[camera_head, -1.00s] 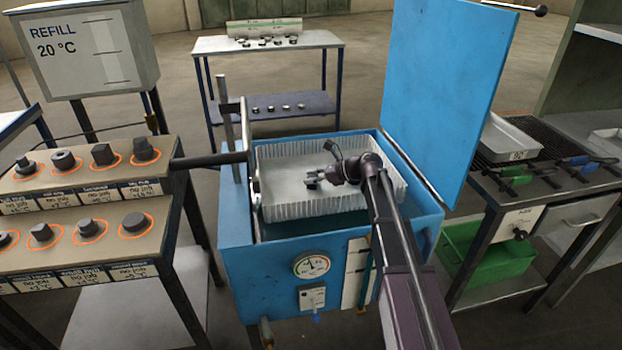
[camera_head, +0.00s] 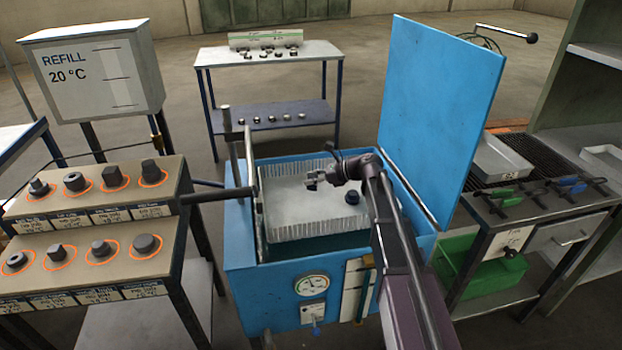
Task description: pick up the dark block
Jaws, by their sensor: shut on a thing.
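My gripper (camera_head: 312,181) is above the left-middle part of the pale ribbed basket (camera_head: 300,226) in the blue open-lidded tank. Its jaws are shut on a small block, mostly hidden by the fingers; its colour and shape are hard to tell. A dark, bluish-black block (camera_head: 352,197) is in the basket, to the right of the gripper and below it in the picture, apart from the jaws.
The blue tank (camera_head: 243,290) has its lid (camera_head: 440,105) raised at the right. A stepped rack (camera_head: 90,200) with several dark blocks in orange rings stands at the left. A grill table (camera_head: 540,200) with a metal tray (camera_head: 500,160) is at the right.

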